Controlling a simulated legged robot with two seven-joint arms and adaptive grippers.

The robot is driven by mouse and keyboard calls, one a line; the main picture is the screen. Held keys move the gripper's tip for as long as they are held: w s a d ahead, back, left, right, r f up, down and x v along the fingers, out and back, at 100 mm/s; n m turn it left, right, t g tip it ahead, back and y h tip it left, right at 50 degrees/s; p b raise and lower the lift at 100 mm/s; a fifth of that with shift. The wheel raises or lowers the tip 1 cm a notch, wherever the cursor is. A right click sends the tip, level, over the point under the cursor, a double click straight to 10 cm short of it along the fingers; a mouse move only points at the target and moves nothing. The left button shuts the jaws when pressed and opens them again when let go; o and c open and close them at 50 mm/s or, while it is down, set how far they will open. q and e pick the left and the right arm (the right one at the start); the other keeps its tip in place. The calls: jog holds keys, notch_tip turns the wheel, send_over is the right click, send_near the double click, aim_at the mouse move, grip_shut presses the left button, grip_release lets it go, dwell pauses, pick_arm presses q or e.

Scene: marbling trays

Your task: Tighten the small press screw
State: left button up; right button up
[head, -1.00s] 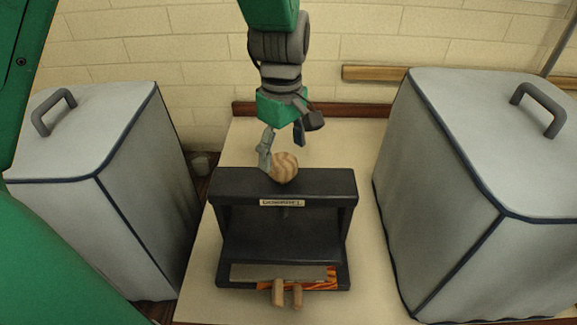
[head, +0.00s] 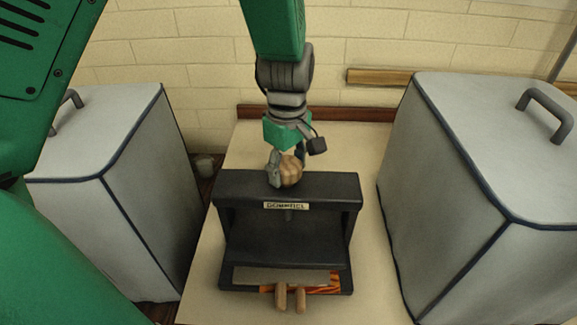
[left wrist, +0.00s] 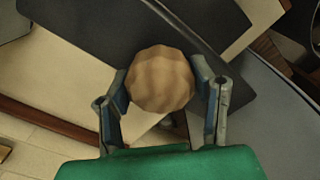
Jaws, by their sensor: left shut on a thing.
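The small black press (head: 335,186) stands on the table, with a label on its top beam. Its screw has a round, ribbed wooden knob (head: 291,172) above the beam. My left gripper (head: 285,168) comes down from above and is shut on this knob. In the left wrist view the knob (left wrist: 160,79) sits between the two fingers of my left gripper (left wrist: 162,85), one on each side. The screw shaft shows only as a short dark piece under the beam. My right gripper is not in view.
Grey covered boxes with handles stand at the left (head: 150,200) and right (head: 440,170) of the press. The pale table (head: 365,270) is clear beside the press. A brick wall is behind.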

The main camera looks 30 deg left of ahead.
pick_arm(q)
jog(key=shift+w+r+m+p, duration=0.1)
jog(key=shift+r+m+p, duration=0.1)
jog(key=shift+m+p, duration=0.95)
jog(key=m+p, duration=0.3)
jog(key=shift+m, duration=0.25)
jog(key=m+p, duration=0.2)
jog(key=m, duration=0.1)
jog(key=shift+w+m, duration=0.1)
jog(key=shift+m, duration=0.2)
jog(key=m+p, duration=0.1)
jog(key=m, duration=0.1)
jog(key=shift+m, duration=0.3)
jog(key=m, duration=0.3)
jog(key=shift+w+f+m, duration=0.1)
jog(key=shift+m, duration=0.2)
jog(key=m, duration=1)
jog(key=shift+m, duration=2)
